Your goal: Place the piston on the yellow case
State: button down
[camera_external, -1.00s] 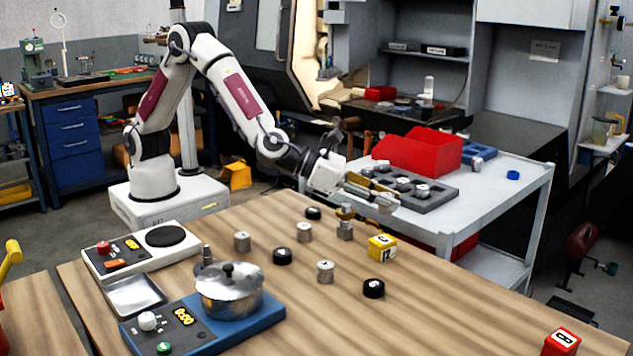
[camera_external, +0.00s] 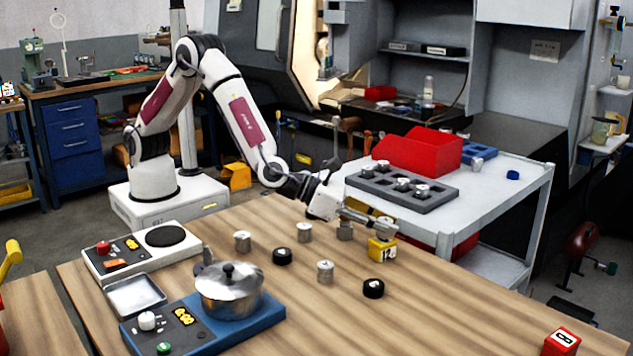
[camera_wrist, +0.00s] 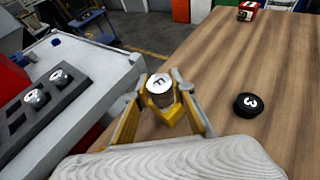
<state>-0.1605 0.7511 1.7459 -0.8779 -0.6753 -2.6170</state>
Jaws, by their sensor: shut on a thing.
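My gripper (camera_external: 382,224) is low over the table's far edge, directly above the yellow case (camera_external: 382,249). In the wrist view its two fingers (camera_wrist: 162,92) are shut on a silver piston (camera_wrist: 160,87) with a dark mark on its round top. The piston is upright. The yellow case (camera_wrist: 166,117) shows just beneath it between the fingers. I cannot tell whether the piston touches the case. In the external view the fingers hide most of the piston and the top of the case.
Several metal cylinders and black pucks stand nearby, including one puck (camera_external: 373,288) in front of the case. A grey tray (camera_external: 432,205) with more pistons lies on the white cart, beside a red bin (camera_external: 425,150). A red cube (camera_external: 562,342) stands front right.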

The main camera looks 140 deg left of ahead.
jog(key=shift+f, duration=0.35)
jog(key=shift+f, duration=0.2)
jog(key=c, duration=1.7)
grip_release()
jog(key=shift+r, duration=0.2)
jog(key=shift+v, duration=6)
